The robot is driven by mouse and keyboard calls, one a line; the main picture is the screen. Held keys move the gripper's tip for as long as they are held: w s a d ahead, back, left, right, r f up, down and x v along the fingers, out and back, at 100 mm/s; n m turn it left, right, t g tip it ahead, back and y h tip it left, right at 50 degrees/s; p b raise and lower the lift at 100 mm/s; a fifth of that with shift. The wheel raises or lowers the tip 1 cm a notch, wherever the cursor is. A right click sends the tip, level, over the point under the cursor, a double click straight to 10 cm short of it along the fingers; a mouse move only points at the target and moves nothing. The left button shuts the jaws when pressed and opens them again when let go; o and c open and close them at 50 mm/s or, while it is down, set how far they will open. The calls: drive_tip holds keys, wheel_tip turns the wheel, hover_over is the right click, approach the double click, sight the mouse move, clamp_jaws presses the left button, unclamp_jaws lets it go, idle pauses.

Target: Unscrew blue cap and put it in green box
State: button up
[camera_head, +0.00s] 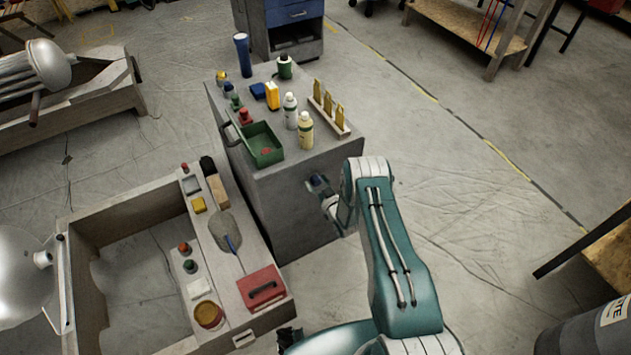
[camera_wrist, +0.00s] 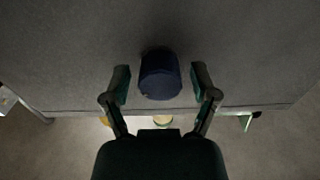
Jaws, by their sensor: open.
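A dark blue cap (camera_wrist: 160,78) sits against the cabinet's grey side face in the wrist view. In the head view it shows small and partly covered by my gripper (camera_head: 324,192). In the wrist view my gripper (camera_wrist: 161,82) is open, with one finger on each side of the cap and a visible gap at both sides. What lies behind the cap is hidden. The green box (camera_head: 268,159) stands open on the near left part of the cabinet top, with a small reddish spot inside.
The grey cabinet (camera_head: 290,200) carries bottles (camera_head: 305,136), a wooden rack (camera_head: 340,127) with yellow pieces, and small capped items. A low grey frame (camera_head: 155,185) with a red box (camera_head: 262,284) is at left.

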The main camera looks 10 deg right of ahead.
sight(318, 184)
clamp_jaws()
drive_tip(key=n, duration=0.9)
drive_tip(key=shift+n, duration=0.3)
drive_tip(key=n, duration=0.4)
drive_tip(key=c, duration=0.8)
unclamp_jaws()
clamp_jaws()
drive_tip(key=shift+s, duration=0.15)
drive_tip(key=shift+v, duration=2.45)
drive_tip(key=shift+v, duration=1.95)
